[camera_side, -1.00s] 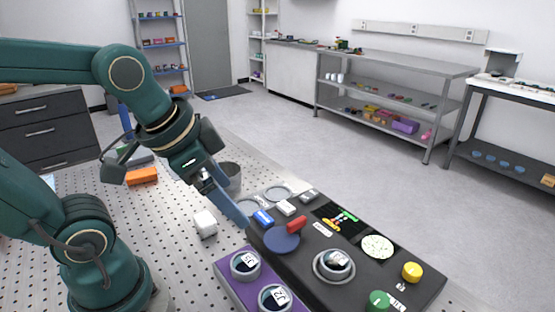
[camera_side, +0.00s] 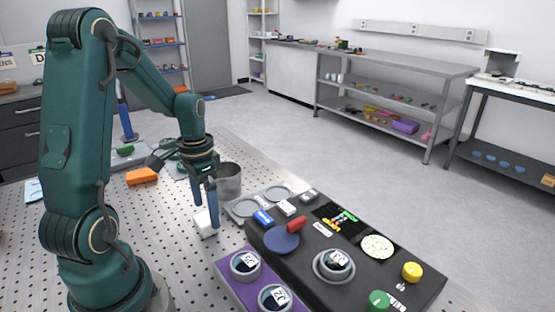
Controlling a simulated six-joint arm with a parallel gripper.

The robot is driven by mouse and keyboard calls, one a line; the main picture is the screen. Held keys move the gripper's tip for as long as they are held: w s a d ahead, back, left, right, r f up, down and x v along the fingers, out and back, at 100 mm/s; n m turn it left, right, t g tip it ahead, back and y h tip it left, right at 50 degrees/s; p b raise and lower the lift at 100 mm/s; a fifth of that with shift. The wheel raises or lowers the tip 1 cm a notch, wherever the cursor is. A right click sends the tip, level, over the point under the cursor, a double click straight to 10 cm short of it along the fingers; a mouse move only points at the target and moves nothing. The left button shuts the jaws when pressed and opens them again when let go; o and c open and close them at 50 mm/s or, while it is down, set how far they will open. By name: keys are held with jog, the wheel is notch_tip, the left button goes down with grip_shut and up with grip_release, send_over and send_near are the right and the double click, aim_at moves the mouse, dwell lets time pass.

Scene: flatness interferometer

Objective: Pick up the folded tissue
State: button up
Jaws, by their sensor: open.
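A small white block-like item, which looks like the folded tissue (camera_side: 202,225), lies on the perforated table left of the black instrument panel. My gripper (camera_side: 205,212) points straight down over it, with its two blue fingers apart. One finger shows at the tissue's left and far side, the other in front of its right part. The fingers hide some of the tissue. I cannot tell whether they touch it. Nothing is seen held.
The black panel (camera_side: 300,265) with a blue disc, red handle and knobs stands at the right. A purple tray (camera_side: 232,285) with round lenses is in front. A grey cup (camera_side: 229,180) stands close behind my gripper. An orange block (camera_side: 141,176) lies to the left.

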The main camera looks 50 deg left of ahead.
aim_at(207, 217)
jog(key=shift+f, duration=1.6)
jog(key=c, duration=1.5)
jog(key=shift+r, duration=5)
jog(key=shift+c, duration=0.2)
